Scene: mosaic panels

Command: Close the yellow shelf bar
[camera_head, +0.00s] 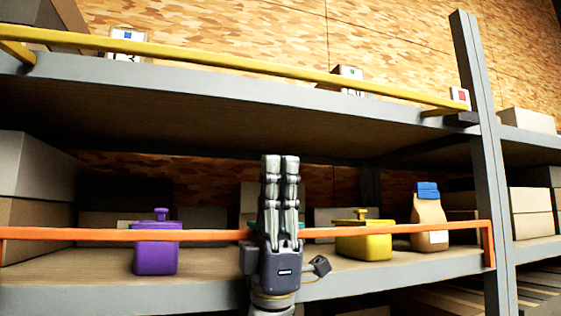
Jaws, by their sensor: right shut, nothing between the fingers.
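The yellow shelf bar (250,67) runs across the front of the upper shelf (250,88), sloping down to the right in the picture. Its right end (445,109) is by the grey upright post, next to a dark bracket (461,118). I cannot tell whether it is latched there. My right gripper (280,158) points up, with its fingers side by side, shut and empty. It is below the yellow bar and apart from it, in front of the orange bar and the lower shelf. My left gripper is not in view.
An orange bar (95,234) spans the lower shelf. Behind it stand a purple container (156,252), a yellow container (364,243) and a brown bag with a blue top (428,215). A grey post (484,150) stands at the right. Small labelled boxes (348,73) sit on the upper shelf.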

